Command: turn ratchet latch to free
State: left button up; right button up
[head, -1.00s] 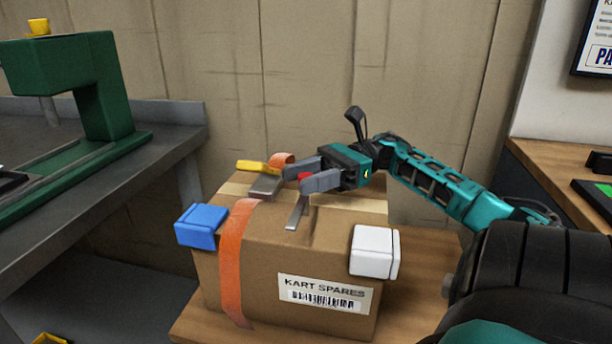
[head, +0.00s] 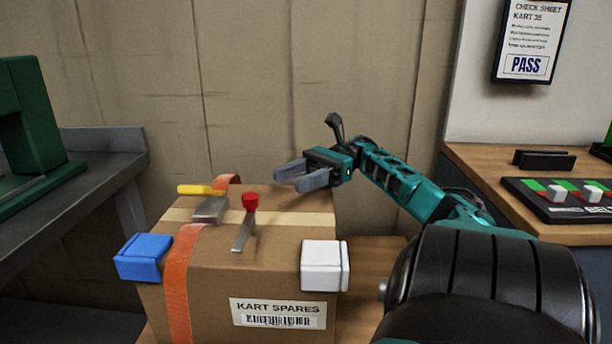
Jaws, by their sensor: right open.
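A cardboard box (head: 285,283) marked KART SPARES stands on a wooden surface. An orange strap (head: 178,285) runs over it to a grey ratchet (head: 209,209) with a yellow handle (head: 201,190) on the box top. To the right of the ratchet, a grey lever (head: 243,234) with a red knob (head: 250,201) stands on the top, leaning. My right gripper (head: 288,180) is open and empty, behind and to the right of the red knob, apart from it. My left gripper is not in view.
A blue block (head: 145,257) and a white block (head: 325,266) sit at the box's front corners. A grey bench (head: 100,170) with a green machine (head: 35,125) stands left. A wooden counter (head: 480,175) with a black panel (head: 560,200) is at right.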

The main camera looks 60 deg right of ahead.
jog(key=shift+v, duration=1.25)
